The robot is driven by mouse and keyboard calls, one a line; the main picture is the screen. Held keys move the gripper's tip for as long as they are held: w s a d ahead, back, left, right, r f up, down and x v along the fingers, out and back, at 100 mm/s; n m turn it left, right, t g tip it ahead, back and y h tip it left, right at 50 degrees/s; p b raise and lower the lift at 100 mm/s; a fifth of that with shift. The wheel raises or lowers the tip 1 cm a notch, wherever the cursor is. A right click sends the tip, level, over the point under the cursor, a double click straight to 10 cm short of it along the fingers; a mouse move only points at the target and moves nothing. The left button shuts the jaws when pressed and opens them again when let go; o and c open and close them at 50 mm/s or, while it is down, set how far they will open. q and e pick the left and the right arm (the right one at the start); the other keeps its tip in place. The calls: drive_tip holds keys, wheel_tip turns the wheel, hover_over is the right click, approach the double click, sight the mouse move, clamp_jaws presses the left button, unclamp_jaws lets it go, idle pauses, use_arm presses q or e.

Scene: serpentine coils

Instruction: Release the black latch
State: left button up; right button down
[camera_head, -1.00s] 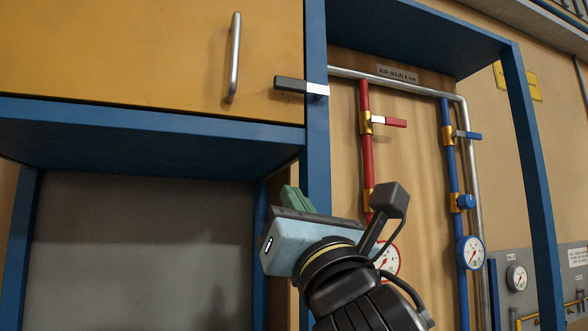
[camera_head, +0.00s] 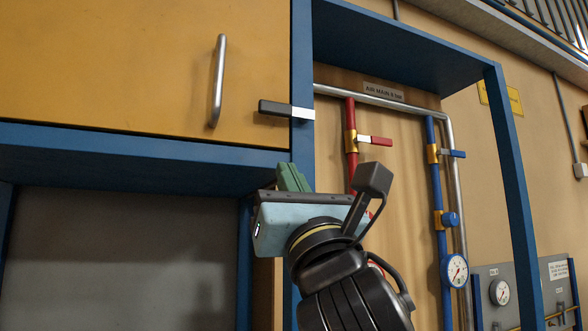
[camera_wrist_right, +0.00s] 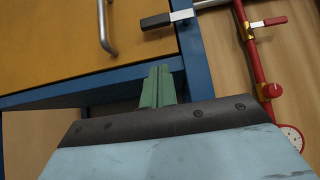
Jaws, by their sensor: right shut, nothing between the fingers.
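The black latch (camera_head: 274,107) lies level across the right edge of the yellow cabinet door (camera_head: 120,60), with its pale end on the blue post. It also shows at the top of the right wrist view (camera_wrist_right: 157,21). My right gripper (camera_head: 290,176) has green fingers and is shut and empty. It is below the latch, apart from it, in front of the blue post. In the right wrist view the fingers (camera_wrist_right: 157,84) point up toward the latch with a clear gap. My left gripper is not in view.
A metal door handle (camera_head: 217,82) stands left of the latch. Right of the post are a red pipe with a red lever (camera_head: 375,141), a blue pipe (camera_head: 434,180) and gauges (camera_head: 455,271). A blue shelf edge (camera_head: 130,145) runs under the door.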

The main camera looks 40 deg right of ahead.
sight(273, 116)
drive_tip(key=p+x, duration=0.1)
drive_tip(key=x, duration=0.5)
drive_tip(key=shift+r+p, duration=0.1)
drive_tip(key=shift+p, duration=0.2)
drive_tip(key=shift+w+r+y+p, duration=0.15)
drive_tip(key=shift+r+p, duration=0.3)
drive_tip(key=shift+r, duration=0.5)
drive_tip(key=shift+r+y+p, duration=0.15)
drive_tip(key=shift+r+p, duration=0.25)
drive_tip(key=shift+r, duration=0.6)
drive_tip(key=shift+a, duration=0.1)
drive_tip(key=shift+r+m+h, duration=0.2)
drive_tip(key=shift+m+h, duration=0.6)
drive_tip(key=shift+h, duration=0.1)
